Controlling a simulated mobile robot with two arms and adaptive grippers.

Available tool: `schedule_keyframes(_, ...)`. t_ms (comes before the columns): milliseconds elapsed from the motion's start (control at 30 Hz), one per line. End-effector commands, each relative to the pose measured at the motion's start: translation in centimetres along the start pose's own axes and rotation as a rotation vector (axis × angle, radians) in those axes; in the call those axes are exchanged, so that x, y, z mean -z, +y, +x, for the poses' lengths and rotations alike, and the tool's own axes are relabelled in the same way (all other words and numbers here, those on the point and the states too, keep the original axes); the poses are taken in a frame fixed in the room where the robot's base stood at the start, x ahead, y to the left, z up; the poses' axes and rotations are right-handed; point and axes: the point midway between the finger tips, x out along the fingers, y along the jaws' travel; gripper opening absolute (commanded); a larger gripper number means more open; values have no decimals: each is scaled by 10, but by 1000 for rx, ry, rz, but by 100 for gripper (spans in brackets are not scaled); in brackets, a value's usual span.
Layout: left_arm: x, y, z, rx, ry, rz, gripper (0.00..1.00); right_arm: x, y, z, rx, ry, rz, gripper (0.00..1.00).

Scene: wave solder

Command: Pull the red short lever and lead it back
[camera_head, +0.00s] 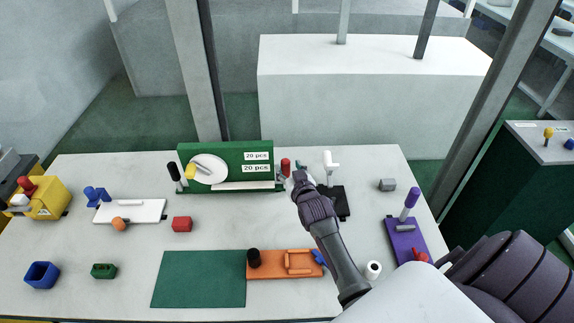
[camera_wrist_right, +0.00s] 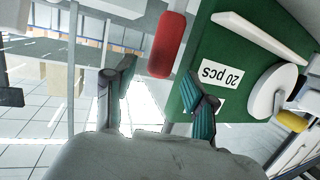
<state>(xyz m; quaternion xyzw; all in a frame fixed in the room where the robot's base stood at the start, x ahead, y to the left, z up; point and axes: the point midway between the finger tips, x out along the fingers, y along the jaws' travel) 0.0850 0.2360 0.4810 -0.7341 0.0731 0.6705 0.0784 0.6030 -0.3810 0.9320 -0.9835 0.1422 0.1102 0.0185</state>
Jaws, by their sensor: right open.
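A red short lever (camera_head: 285,166) with a rounded grip stands upright at the right end of the green board (camera_head: 225,154). In the right wrist view its red grip (camera_wrist_right: 167,45) shows just ahead of the fingertips, beside the green board (camera_wrist_right: 195,90). My right gripper (camera_head: 297,177) is close to the lever, slightly to its right and nearer to me. Its fingers (camera_wrist_right: 160,74) are apart with nothing between them. The lever's lower part is partly hidden by the gripper in the head view. My left gripper is not in view.
A white lever (camera_head: 331,165) on a black base stands just right of my gripper. A purple panel (camera_head: 404,240) with purple and red handles is farther right. An orange panel (camera_head: 284,270) and a green mat (camera_head: 198,279) lie in front.

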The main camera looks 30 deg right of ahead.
Motion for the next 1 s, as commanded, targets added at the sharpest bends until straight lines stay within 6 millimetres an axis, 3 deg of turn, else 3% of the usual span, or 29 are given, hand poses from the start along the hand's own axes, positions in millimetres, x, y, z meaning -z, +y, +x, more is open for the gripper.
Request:
schedule_keyframes(200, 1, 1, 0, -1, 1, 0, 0, -1, 1, -34, -1, -1, 0, 55)
schedule_keyframes(367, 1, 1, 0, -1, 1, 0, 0, -1, 1, -47, -1, -1, 0, 55)
schedule_keyframes(1000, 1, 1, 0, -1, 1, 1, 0, 0, 2, -50, -2, 0, 0, 55)
